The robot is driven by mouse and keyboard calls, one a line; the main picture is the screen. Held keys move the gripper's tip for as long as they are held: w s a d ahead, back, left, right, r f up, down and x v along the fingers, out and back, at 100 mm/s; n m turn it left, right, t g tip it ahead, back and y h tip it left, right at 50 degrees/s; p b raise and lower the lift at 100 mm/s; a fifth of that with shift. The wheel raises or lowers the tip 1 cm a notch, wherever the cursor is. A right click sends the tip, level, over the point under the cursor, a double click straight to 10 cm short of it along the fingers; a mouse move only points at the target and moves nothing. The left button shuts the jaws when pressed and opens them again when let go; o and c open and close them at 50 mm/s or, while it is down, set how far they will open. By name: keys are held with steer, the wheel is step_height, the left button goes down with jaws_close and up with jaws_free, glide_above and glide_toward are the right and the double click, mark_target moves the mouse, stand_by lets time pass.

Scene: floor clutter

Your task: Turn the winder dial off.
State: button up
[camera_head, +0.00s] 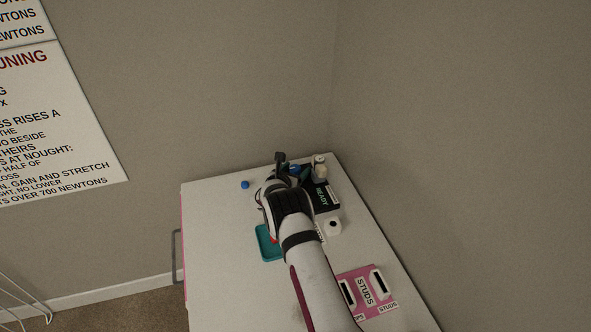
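A dark box with a "READY" label (322,196) stands at the back right of the white table top. No part of it can be made out as the winder dial; my arm covers its left side. My gripper (291,165) is at the back of the table, at the far left corner of this box. One dark finger stands up clear, and the rest is hidden behind my wrist. A small blue part (295,169) shows beside the fingers. I cannot tell if the gripper touches it, or how far the fingers are apart.
A small pale bottle (320,168) stands close right of the gripper. A blue ball (245,185) lies left. A teal tray (265,248) is partly under my arm. A white block (333,227) and pink "STUDS" holder (377,305) are nearer.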

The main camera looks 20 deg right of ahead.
steer(key=v, duration=1.6)
steer(key=shift+f, duration=0.1)
steer(key=shift+m+g+h, duration=0.4)
steer(key=shift+m+h, duration=0.2)
steer(key=x, duration=1)
steer(key=w+a+x, duration=0.1)
steer(key=x, duration=0.4)
steer(key=shift+w+f, duration=0.15)
steer(key=shift+w, duration=0.05)
